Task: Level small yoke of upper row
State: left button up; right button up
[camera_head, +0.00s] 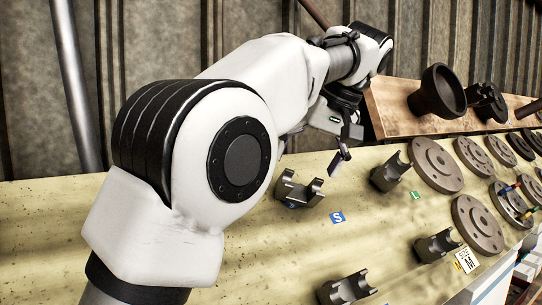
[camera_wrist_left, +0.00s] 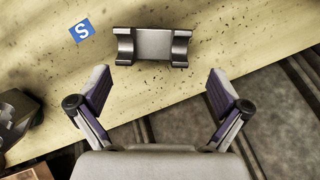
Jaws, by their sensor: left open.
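The small dark metal yoke of the upper row (camera_head: 298,189) stands on the pale speckled table, left of the blue S label (camera_head: 337,217). Its forked ends point up in the head view. In the left wrist view the yoke (camera_wrist_left: 151,46) lies across the top middle, with the S label (camera_wrist_left: 81,31) to its left. My left gripper (camera_head: 336,146) is open and empty, above the table and behind the yoke in the head view. In the left wrist view its fingers (camera_wrist_left: 158,84) are spread wider than the yoke, apart from it. My right gripper is not in view.
Another yoke (camera_head: 390,172) stands to the right by a green L label (camera_head: 416,196). Two more yokes (camera_head: 438,245) (camera_head: 347,289) stand nearer the front. Round flanges (camera_head: 436,165) fill the right side. A wooden board (camera_head: 394,112) with dark parts is behind. The table's left side is clear.

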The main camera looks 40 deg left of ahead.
aim_at(297, 193)
pick_arm(q)
jog(key=shift+a+f, duration=0.35)
jog(key=shift+a, duration=0.15)
jog(key=f, duration=0.2)
jog(key=d+f, duration=0.1)
jog(key=f, duration=0.1)
jog(key=shift+w+d, duration=0.1)
jog(key=a+f, duration=0.2)
jog(key=a, duration=0.1)
jog(key=shift+d, duration=0.2)
jog(key=shift+d+r, duration=0.15)
jog(key=shift+d, duration=0.1)
jog(key=shift+c, duration=1.1)
jog(key=shift+d, duration=0.15)
jog(key=c, duration=1.1)
jog(key=o, duration=0.9)
jog(key=c, duration=1.3)
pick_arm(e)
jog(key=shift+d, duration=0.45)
